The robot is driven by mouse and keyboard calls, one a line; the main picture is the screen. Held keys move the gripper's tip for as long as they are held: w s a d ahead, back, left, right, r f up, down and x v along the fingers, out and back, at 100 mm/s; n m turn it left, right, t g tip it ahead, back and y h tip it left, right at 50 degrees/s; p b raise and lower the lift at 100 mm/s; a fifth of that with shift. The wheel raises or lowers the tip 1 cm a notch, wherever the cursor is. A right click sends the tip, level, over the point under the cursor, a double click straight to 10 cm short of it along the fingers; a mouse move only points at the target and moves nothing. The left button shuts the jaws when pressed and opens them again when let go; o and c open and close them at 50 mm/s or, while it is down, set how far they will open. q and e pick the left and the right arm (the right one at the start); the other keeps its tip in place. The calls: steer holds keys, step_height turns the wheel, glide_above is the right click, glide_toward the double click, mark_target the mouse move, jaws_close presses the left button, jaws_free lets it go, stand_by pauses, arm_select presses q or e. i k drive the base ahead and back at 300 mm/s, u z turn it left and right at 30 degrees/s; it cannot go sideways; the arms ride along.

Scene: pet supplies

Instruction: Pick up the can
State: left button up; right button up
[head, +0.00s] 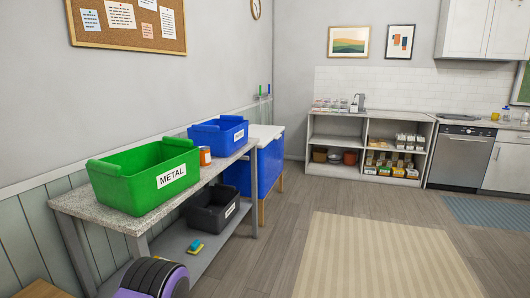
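A small orange can-like container (205,155) with a white label stands on the speckled grey worktop (125,219) at the left. It is between the green bin (135,187) marked METAL and a blue bin (218,137) behind it. The green bin hides part of the worktop near it. Neither of my grippers is in view.
A black bin (211,214) and a yellow-and-teal object (195,246) sit on the lower shelf. A larger blue tub (267,166) stands beyond the table. A striped rug (380,258) lies on open floor at right. Stocked shelves (365,146) line the back wall.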

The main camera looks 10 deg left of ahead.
mark_target(204, 158)
steer(key=z, duration=0.4)
steer(key=i, duration=2)
steer(key=u, duration=0.6)
